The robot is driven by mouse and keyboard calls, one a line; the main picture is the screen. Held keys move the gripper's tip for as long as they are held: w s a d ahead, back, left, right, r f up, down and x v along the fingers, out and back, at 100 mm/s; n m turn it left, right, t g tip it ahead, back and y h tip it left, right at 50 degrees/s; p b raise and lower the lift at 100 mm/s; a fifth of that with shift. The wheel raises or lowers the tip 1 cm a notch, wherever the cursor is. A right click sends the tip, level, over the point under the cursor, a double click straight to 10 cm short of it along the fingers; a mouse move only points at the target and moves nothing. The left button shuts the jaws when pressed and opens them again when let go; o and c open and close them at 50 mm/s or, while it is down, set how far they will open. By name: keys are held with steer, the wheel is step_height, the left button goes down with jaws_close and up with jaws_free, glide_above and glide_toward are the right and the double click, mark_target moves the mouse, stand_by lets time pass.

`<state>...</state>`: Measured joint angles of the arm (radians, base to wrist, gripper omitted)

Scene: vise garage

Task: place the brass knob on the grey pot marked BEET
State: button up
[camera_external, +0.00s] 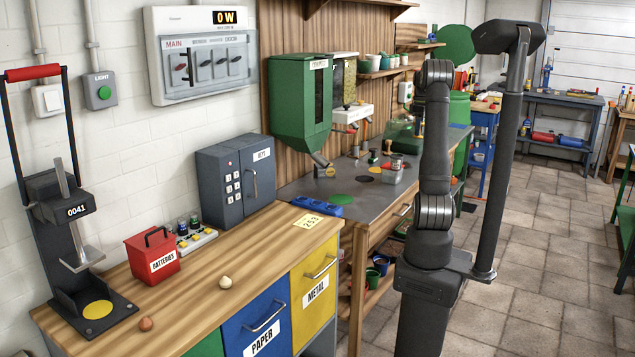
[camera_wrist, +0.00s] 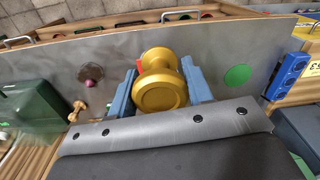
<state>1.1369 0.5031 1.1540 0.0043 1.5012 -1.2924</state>
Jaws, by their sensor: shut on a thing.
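My gripper (camera_wrist: 160,92) shows in the wrist view with its two blue fingers on either side of the brass knob (camera_wrist: 160,96). It is shut on the knob, a shiny yellow piece with a wide round end and a narrower waist. The knob is above the grey metal worktop; its height over it is hard to judge. A small red thing shows partly behind the knob. In the external view my arm stands in front of the worktop and my gripper cannot be made out clearly. I cannot make out a grey pot marked BEET in either view.
The grey worktop (camera_external: 318,187) carries a green disc (camera_wrist: 237,76), a dark disc with a small pink thing (camera_wrist: 91,72), and a blue tray (camera_wrist: 288,72). A green dispenser (camera_external: 300,100) hangs above it. Several pots (camera_external: 372,63) stand on a wall shelf, labels unreadable.

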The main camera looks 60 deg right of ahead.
steer(key=w+f, duration=0.1)
steer(key=w, duration=0.2)
steer(key=w+f, duration=0.2)
steer(key=w, duration=0.1)
steer(key=w+f, duration=0.2)
steer(key=shift+w+a+f, duration=0.15)
steer(key=shift+w+a, duration=0.15)
steer(key=shift+w, duration=0.1)
steer(key=shift+f, duration=2)
steer(key=o, duration=1.1)
steer(key=shift+f, duration=0.15)
step_height(320, 180, up, 12)
steer(key=shift+d, duration=0.1)
steer(key=shift+f, duration=4.05)
